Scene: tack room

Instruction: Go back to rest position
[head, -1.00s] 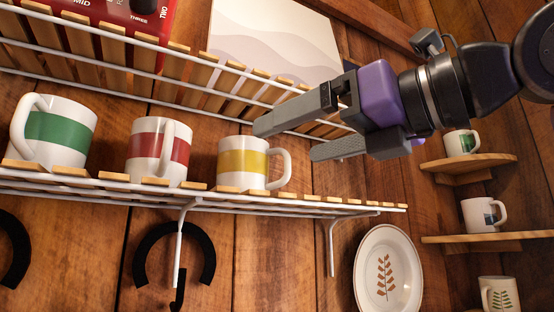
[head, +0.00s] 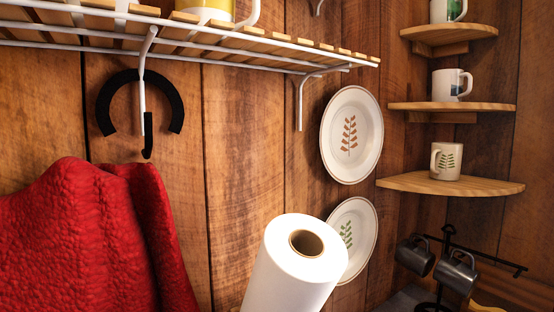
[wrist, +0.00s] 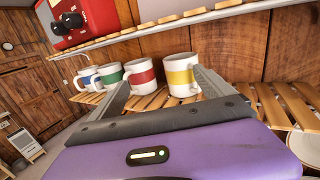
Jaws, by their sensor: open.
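My gripper (wrist: 163,82) shows in the wrist view, open, with its two fingers apart and nothing held between them. Past the fingers, a yellow-banded mug (wrist: 181,75) and a red-banded mug (wrist: 140,77) stand on the slatted shelf (wrist: 153,101). A green-banded mug (wrist: 109,76) and a blue-banded mug (wrist: 86,79) stand farther left. In the head view my gripper is out of frame, and only the bottom of the yellow-banded mug (head: 204,14) shows at the top edge.
A red device (wrist: 85,20) sits on the upper rack. In the head view, a red towel (head: 90,240), a paper roll (head: 290,270), two wall plates (head: 340,160) and corner shelves (head: 450,185) with mugs show. Dark metal mugs (head: 455,270) hang on a stand at lower right.

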